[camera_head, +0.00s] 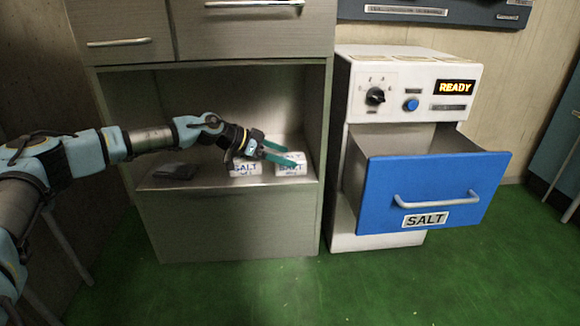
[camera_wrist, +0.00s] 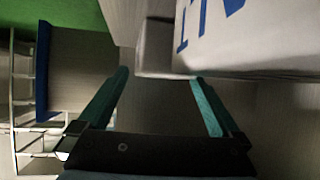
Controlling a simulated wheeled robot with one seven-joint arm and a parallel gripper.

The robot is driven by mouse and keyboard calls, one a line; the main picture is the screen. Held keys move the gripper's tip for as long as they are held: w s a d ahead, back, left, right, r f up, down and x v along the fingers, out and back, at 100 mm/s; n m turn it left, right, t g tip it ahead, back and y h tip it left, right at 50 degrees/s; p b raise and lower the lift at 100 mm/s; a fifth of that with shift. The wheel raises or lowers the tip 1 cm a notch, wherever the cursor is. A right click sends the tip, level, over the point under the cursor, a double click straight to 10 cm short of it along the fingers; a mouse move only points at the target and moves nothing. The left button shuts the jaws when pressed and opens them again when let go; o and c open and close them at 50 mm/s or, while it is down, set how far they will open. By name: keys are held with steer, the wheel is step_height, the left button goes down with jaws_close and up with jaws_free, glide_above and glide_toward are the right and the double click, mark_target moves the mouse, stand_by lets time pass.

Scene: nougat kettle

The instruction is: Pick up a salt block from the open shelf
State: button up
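White salt blocks with blue "SALT" lettering stand on the open shelf (camera_head: 215,178) in the head view. One is the left salt block (camera_head: 245,169), partly behind my gripper. Another is the right salt block (camera_head: 291,169); whether a further one stands behind it is hard to tell. My gripper (camera_head: 284,155) reaches in from the left, its teal fingers spread over the blocks. In the wrist view my gripper (camera_wrist: 158,76) is open with nothing between the fingers. A lettered salt block (camera_wrist: 260,35) fills the upper right, beyond the right fingertip.
A dark flat item (camera_head: 172,171) lies at the shelf's left. Cabinet drawers (camera_head: 255,35) overhang the shelf. To the right, a white machine (camera_head: 350,90) reads "READY"; its blue drawer (camera_head: 435,185), labelled "SALT", is pulled out. The green floor (camera_head: 400,285) is clear in front.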

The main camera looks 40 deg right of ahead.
jaws_close()
stand_by(0.6)
